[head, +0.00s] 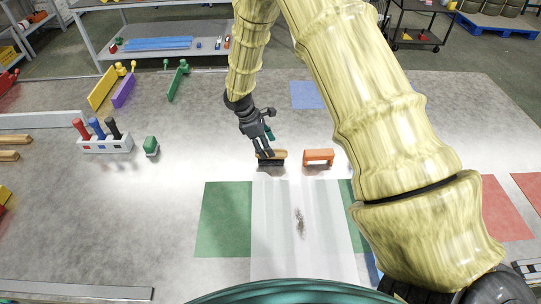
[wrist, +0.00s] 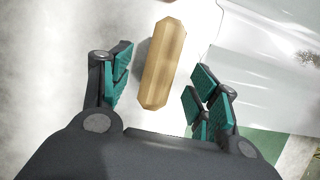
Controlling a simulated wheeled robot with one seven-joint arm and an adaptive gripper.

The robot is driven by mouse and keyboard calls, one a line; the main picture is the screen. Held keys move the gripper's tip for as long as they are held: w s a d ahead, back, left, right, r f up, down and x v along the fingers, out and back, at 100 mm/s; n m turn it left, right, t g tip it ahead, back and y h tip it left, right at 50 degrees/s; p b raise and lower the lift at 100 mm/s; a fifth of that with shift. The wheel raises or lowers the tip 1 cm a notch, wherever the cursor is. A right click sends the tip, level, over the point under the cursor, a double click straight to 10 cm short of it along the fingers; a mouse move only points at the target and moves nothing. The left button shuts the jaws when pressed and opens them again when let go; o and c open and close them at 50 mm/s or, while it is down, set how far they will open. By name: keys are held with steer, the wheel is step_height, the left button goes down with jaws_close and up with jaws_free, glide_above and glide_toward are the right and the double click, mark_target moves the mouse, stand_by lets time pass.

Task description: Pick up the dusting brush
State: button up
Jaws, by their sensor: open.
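The dusting brush (head: 271,160) stands on the table just behind the white corrugated sheet (head: 275,235), with a tan wooden back above dark bristles. In the wrist view its wooden back (wrist: 163,62) lies lengthwise between my fingers. My gripper (head: 263,150) is directly above the brush in the head view and partly covers it. In the wrist view my gripper (wrist: 160,75) is open, with green pads on either side of the wood and gaps on both sides.
A dark debris patch (head: 300,222) lies on the sheet. A white holder with coloured handles (head: 106,144) and a green-topped item (head: 151,146) stand at left. The table between is clear.

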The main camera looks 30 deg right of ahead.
steer(key=shift+w+f, duration=0.15)
steer(key=shift+f, duration=0.15)
steer(key=shift+s+d+f+p, duration=0.4)
steer(key=shift+s+f+p, duration=0.25)
steer(key=shift+p, duration=0.35)
steer(key=f, duration=0.2)
steer(key=shift+w+d+f+p, duration=0.2)
steer(key=shift+d+f+p, duration=0.1)
steer(key=shift+s, duration=0.25)
steer(key=shift+w+f, duration=0.1)
steer(key=shift+f, duration=0.2)
steer(key=c, duration=1.1)
